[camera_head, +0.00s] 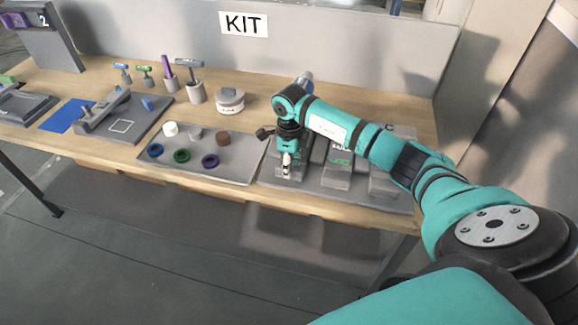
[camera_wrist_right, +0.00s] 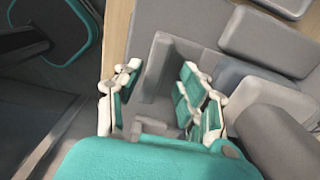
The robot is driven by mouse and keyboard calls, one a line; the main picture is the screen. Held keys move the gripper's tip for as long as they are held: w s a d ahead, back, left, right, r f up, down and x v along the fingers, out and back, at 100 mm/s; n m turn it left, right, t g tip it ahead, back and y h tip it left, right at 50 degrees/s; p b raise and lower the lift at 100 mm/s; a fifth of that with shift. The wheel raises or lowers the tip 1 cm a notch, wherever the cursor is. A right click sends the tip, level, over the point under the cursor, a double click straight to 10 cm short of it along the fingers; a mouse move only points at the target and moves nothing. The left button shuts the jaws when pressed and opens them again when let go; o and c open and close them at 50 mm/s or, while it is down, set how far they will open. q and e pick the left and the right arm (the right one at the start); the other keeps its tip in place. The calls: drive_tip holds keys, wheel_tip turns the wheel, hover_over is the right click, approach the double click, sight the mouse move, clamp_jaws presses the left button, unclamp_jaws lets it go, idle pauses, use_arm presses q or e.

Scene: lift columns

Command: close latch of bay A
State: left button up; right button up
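A grey fixture (camera_head: 330,199) with several bays side by side stands at the right front of the table. The leftmost bay (camera_head: 298,174), which I take as bay A, is partly hidden by my right gripper (camera_head: 287,165). The right gripper points down at it. In the right wrist view the gripper (camera_wrist_right: 160,88) has its fingers apart, one on each side of a grey upright part (camera_wrist_right: 158,65), perhaps the latch. I cannot tell whether a finger touches it. My left gripper is not in view.
A grey tray (camera_head: 225,172) with several coloured rings and pucks lies left of the fixture. A round lidded container (camera_head: 229,101) and tools in holders (camera_head: 195,92) stand behind. A wall with a KIT sign (camera_head: 244,25) closes the back. The table's front edge is close to the fixture.

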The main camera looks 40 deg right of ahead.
drive_tip(key=shift+a, duration=0.1)
wheel_tip(320, 180, up, 12)
idle(0.5)
idle(0.8)
